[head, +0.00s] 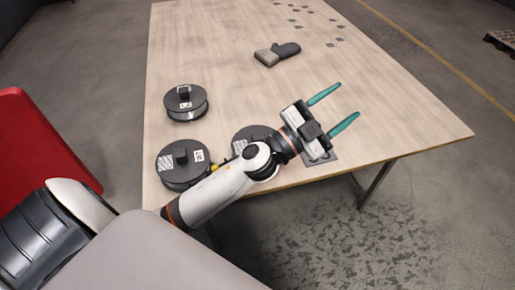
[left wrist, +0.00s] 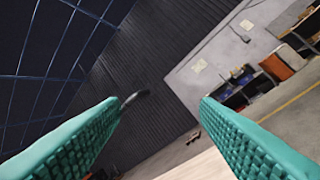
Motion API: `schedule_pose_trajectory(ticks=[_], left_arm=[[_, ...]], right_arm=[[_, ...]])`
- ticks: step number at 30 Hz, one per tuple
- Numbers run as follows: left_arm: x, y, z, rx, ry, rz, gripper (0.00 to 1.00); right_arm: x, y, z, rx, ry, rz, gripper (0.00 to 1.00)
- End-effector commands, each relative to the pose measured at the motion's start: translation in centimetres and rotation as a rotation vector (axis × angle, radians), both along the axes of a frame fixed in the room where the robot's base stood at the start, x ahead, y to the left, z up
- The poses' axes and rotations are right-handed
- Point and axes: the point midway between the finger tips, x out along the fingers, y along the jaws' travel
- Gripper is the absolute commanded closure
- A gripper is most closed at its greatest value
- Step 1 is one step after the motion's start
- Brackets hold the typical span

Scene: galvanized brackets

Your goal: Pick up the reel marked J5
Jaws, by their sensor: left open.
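Three dark reels are on the wooden table in the head view. One reel (head: 186,103) lies toward the back, one reel (head: 182,166) lies at the near left corner, and one reel (head: 249,136) is partly hidden behind my left arm. Each stands flat with a dark block on top. White labels show on them, but the marks are too small to read, so I cannot tell which is J5. My left gripper (head: 333,108) is open and empty to the right of the reels, its teal fingers pointing right. The fingers (left wrist: 160,125) are wide apart in the left wrist view, with no reel between them.
Several small grey pieces (head: 300,15) are scattered at the far end. A flat grey piece (head: 321,159) lies beneath my left gripper. The table's centre is clear.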

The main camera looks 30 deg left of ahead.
Motion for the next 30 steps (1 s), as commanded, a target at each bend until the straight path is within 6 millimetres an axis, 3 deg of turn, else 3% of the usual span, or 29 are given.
schedule_pose_trajectory(ticks=[1, 4, 6, 8, 11, 14, 18, 21, 26, 30], left_arm=[[0.0, -2.2, 1.1, 0.114, -0.091, -0.122, 0.44], [-0.8, -5.9, 0.3, 0.367, -0.182, -0.369, 0.44], [-1.1, -7.0, -1.9, 0.573, -0.181, -0.525, 0.44], [-0.9, -6.7, -4.3, 0.763, -0.134, -0.638, 0.44], [0.1, -3.6, -8.5, 1.082, 0.035, -0.773, 0.44], [1.3, 2.4, -11.2, 1.362, 0.295, -0.818, 0.44], [2.2, 11.2, -11.7, 1.611, 0.687, -0.767, 0.44], [2.1, 15.7, -10.8, 1.695, 0.902, -0.708, 0.44], [1.6, 18.8, -10.4, 1.736, 1.07, -0.655, 0.44], [1.4, 19.1, -12.5, 1.741, 1.091, -0.655, 0.44]], right_arm=[[0.0, 0.0, 0.0, 0.0, -0.001, 0.0, 0.48], [0.0, 0.0, 0.0, 0.0, -0.001, 0.0, 0.48], [0.1, 0.0, 0.0, 0.0, -0.001, 0.0, 0.48], [0.1, 0.0, 0.0, 0.0, -0.001, 0.0, 0.48], [0.1, 0.0, 0.0, 0.0, -0.001, 0.0, 0.48], [0.1, 0.0, 0.0, 0.0, -0.001, 0.001, 0.48], [0.1, 0.0, 0.0, 0.0, -0.001, 0.001, 0.48], [0.1, 0.1, 0.0, 0.001, -0.001, 0.001, 0.48], [0.0, 0.1, 0.0, 0.002, -0.001, 0.001, 0.48], [0.0, 0.2, 0.1, 0.003, 0.0, 0.001, 0.48]])
